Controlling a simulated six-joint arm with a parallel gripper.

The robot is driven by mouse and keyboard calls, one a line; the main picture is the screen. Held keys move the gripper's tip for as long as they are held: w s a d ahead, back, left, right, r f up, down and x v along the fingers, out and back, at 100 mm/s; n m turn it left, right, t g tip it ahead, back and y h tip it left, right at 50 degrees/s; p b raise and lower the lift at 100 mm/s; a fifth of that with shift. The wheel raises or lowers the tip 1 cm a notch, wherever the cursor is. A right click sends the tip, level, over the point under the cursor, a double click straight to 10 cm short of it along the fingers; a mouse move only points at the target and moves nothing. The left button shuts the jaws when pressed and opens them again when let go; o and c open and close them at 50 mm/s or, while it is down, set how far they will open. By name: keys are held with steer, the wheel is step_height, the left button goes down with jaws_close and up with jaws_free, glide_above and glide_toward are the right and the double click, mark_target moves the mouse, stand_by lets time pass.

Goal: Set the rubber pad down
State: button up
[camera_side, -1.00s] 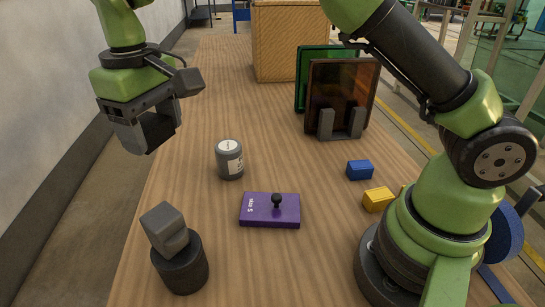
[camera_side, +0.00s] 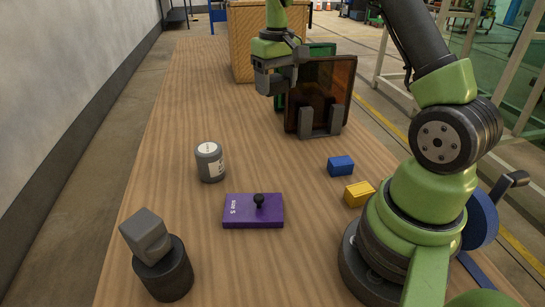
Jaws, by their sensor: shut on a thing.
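My gripper (camera_side: 270,86) is at the back of the table, above its surface, in front of and left of an upright brown panel (camera_side: 318,90). Its jaws are closed on a small dark grey piece, which I take to be the rubber pad; the fingers hide most of it and its outline is hard to make out. I cannot tell whether the gripper touches the panel.
The panel stands in a grey holder (camera_side: 321,128), with a green panel (camera_side: 322,48) behind. A grey jar (camera_side: 210,162), purple knobbed plate (camera_side: 240,211), blue block (camera_side: 341,166), yellow block (camera_side: 359,194) and dark cylinder (camera_side: 166,278) bearing a tilted grey block (camera_side: 145,235) occupy the front.

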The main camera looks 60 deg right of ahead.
mark_target(275, 159)
step_height(275, 159, down, 18)
steer(key=shift+f, duration=0.2)
stand_by(0.4)
steer(key=o, duration=1)
steer(key=shift+f, duration=0.15)
steer(key=shift+c, duration=0.2)
